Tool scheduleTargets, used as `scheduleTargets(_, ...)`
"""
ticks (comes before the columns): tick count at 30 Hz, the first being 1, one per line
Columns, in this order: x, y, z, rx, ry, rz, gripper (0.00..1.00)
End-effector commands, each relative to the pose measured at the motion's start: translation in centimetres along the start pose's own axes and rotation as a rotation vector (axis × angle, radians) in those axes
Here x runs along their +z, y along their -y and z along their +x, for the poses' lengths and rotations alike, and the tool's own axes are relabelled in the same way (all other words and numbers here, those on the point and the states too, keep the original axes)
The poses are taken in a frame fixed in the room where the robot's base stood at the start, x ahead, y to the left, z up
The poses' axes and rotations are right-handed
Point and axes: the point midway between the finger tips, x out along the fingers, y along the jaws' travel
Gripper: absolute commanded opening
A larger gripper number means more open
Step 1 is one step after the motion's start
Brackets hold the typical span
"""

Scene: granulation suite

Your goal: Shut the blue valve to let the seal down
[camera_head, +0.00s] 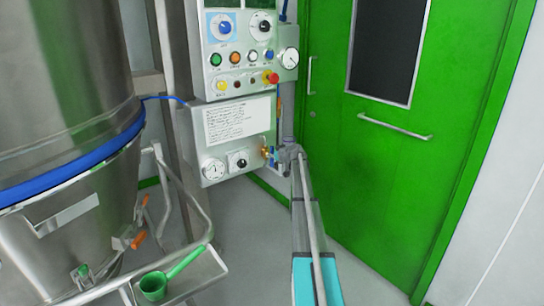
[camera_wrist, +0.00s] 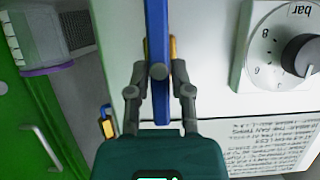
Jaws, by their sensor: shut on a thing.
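The blue valve's lever (camera_wrist: 158,30) runs upright through the middle of the wrist view, with brass-coloured parts showing behind it. My gripper (camera_wrist: 159,75) has one finger on each side of the lever and is shut on it. In the head view, my gripper (camera_head: 287,151) is at the lower right side of the panel, beside the small brass valve fitting (camera_head: 270,153). The lever's angle to its pipe cannot be told, as my gripper hides part of the valve.
The lower panel box (camera_head: 234,122) carries a printed notice, a gauge (camera_head: 213,168) and a dial (camera_head: 238,159). A green door (camera_head: 390,170) stands close on the right. A steel vessel (camera_head: 70,130) and a green scoop (camera_head: 154,286) are on the left.

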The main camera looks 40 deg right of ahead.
Motion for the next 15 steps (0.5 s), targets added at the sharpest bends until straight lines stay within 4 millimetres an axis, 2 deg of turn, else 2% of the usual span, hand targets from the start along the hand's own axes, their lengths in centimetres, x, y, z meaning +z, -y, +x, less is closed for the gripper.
scheduleTargets(8, 0.07, -0.20, 0.08, -0.033, -0.001, 0.081, 0.00)
scheduleTargets(15, 0.16, -0.39, 0.17, -0.097, -0.002, 0.232, 0.00)
